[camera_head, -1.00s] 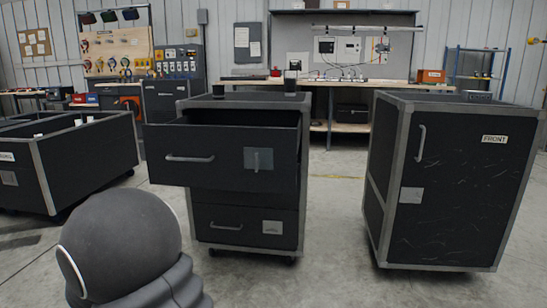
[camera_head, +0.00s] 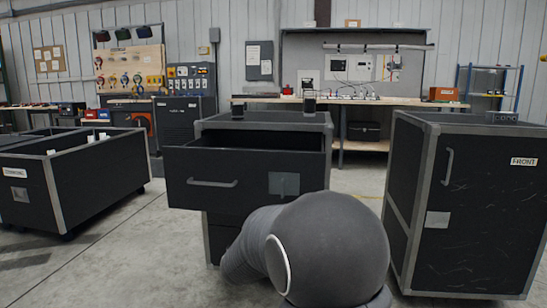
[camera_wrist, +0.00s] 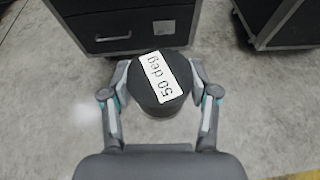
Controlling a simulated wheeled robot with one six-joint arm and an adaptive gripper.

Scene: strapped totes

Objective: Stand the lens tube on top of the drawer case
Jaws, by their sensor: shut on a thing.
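In the head view, the gripper and tube cannot be made out; my grey arm hides that area. The drawer case (camera_head: 275,119) is black with grey edges, and its upper drawer (camera_head: 235,192) is pulled out.
A tall black case marked FRONT (camera_head: 480,205) stands to the right, with a floor gap between. An open black tote (camera_head: 90,190) is at the left. A workbench (camera_head: 400,101) runs behind. Grey floor (camera_head: 130,250) is clear at the front left.

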